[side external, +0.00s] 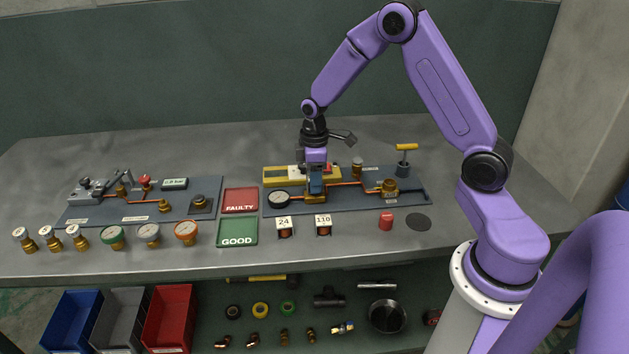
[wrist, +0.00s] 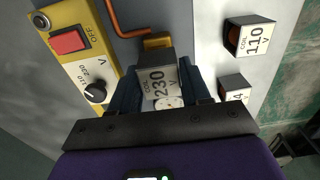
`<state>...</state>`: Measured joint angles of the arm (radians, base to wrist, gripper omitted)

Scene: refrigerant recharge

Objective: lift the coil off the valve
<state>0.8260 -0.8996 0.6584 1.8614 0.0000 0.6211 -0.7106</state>
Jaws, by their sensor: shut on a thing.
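My gripper (side external: 316,186) points down over the right-hand panel and is shut on a coil. The brass valve body (wrist: 157,42) shows just beyond the coil, on the copper pipe line. In the side view the fingers hide most of the coil, and I cannot tell whether it is clear of the valve.
A yellow switch box (side external: 275,182) with a red rocker and a knob stands close behind my gripper. A gauge (side external: 279,199) is to the left. Coils marked 24 (side external: 284,222) and 110 (side external: 323,220) stand in front. Red FAULTY (side external: 240,193) and green GOOD (side external: 250,220) trays lie left.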

